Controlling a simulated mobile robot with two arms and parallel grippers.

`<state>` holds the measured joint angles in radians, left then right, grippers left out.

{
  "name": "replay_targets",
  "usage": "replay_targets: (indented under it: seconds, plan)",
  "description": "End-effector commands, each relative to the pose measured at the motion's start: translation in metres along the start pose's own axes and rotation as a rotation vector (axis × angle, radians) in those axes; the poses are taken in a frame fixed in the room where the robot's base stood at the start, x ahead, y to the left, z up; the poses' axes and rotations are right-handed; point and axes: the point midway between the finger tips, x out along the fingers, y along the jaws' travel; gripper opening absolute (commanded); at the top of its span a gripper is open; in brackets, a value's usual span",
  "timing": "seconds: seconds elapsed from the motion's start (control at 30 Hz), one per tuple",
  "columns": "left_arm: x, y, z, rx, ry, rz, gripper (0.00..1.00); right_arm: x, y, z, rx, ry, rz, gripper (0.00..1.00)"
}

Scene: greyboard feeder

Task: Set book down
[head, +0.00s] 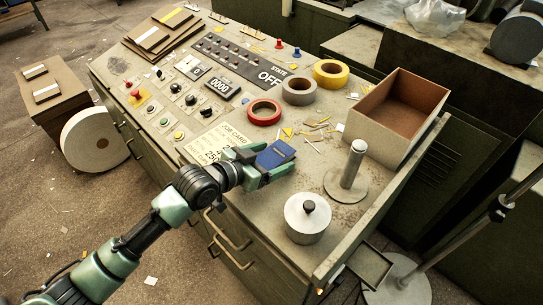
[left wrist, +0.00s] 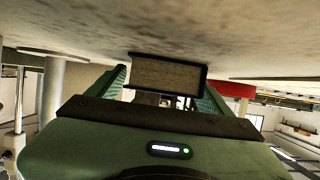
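The small dark blue book (head: 275,154) is between the fingers of my left gripper (head: 266,165), over the front part of the console top. In the left wrist view the book (left wrist: 168,75) shows its pale page side, with one green finger close against each side edge. The left gripper (left wrist: 164,88) looks shut on it. The book is at or very near the grey surface; I cannot tell whether it touches. My right gripper is in neither view.
A job card (head: 215,145) lies left of the book. A red tape roll (head: 264,112), a metal spindle (head: 348,172), a lidded metal pot (head: 307,218) and an open box (head: 396,115) stand around it. Paper scraps and small sticks (head: 314,127) lie behind. Some bare top shows between book and spindle.

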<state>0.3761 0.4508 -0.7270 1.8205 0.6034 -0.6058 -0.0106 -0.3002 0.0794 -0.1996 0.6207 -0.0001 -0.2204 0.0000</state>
Motion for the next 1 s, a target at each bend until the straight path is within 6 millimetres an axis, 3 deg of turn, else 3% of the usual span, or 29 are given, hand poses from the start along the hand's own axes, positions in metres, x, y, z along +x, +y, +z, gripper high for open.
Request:
replay_targets:
  seconds: [0.37, 0.8, 1.0]
  plan:
    - [-0.005, -0.001, -0.002, 0.000, 0.000, -0.001, 0.80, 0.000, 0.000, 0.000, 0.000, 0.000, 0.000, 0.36]
    - [-0.091, 0.000, -0.001, 0.003, -0.002, 0.000, 0.80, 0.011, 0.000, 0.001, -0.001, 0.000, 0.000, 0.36]
    - [-0.116, 0.000, -0.001, 0.001, -0.002, -0.001, 0.80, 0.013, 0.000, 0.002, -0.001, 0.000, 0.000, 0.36]
